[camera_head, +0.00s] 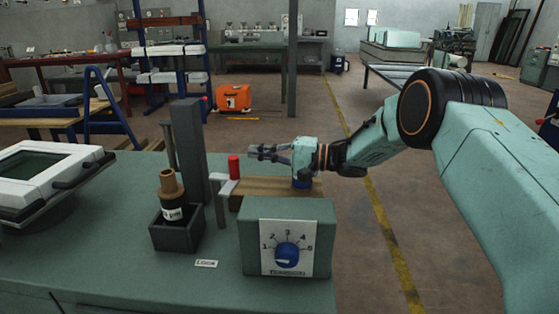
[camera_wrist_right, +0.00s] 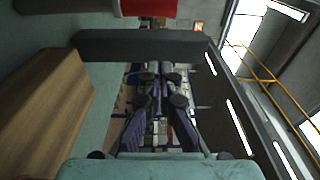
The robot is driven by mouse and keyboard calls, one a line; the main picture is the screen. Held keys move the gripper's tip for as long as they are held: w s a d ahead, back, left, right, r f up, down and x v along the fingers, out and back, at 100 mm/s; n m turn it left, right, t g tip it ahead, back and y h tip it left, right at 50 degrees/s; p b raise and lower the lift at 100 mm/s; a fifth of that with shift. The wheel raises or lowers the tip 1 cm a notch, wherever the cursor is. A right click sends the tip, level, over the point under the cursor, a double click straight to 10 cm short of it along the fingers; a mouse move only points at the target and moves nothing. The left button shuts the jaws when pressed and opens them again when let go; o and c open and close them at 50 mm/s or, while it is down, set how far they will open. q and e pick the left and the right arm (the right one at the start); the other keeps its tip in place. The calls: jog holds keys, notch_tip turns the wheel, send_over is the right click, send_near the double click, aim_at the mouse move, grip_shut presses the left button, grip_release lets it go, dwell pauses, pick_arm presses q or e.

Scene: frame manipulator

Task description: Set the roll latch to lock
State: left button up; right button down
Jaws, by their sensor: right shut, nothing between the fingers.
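A short red cylindrical handle (camera_head: 234,167) stands upright on a pale bracket (camera_head: 227,187) beside a tall dark grey post (camera_head: 188,150). It looks like the latch handle, but I cannot read its setting. My right gripper (camera_head: 256,152) reaches in from the right, pointing left, just right of and slightly above the red handle in the picture. Its fingers are shut and empty. In the right wrist view, the fingers (camera_wrist_right: 160,84) are close together, and the red handle (camera_wrist_right: 148,7) is cut off at the top edge. My left gripper is not in view.
A green box with a numbered dial and blue knob (camera_head: 288,254) stands in front. A wooden block (camera_head: 262,187) lies behind it. A dark holder (camera_head: 177,232) with brown rolls stands left. A framed screen (camera_head: 42,170) is far left. A small label (camera_head: 206,263) lies on the bench.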

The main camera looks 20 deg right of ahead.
jog(key=shift+s+a+b, duration=0.35)
jog(key=shift+s+a, duration=1.05)
jog(key=shift+a, duration=0.15)
jog(key=shift+s+a+p, duration=0.35)
jog(key=shift+s+p, duration=0.45)
jog(key=shift+p, duration=1.15)
jog(key=shift+s+a+p, duration=0.3)
jog(key=shift+s+p, duration=0.45)
jog(key=shift+p, duration=1.15)
send_near(237, 166)
jog(key=v, duration=0.4)
jog(key=shift+s+d, duration=0.15)
jog(key=shift+d, duration=0.1)
jog(key=shift+a, duration=0.15)
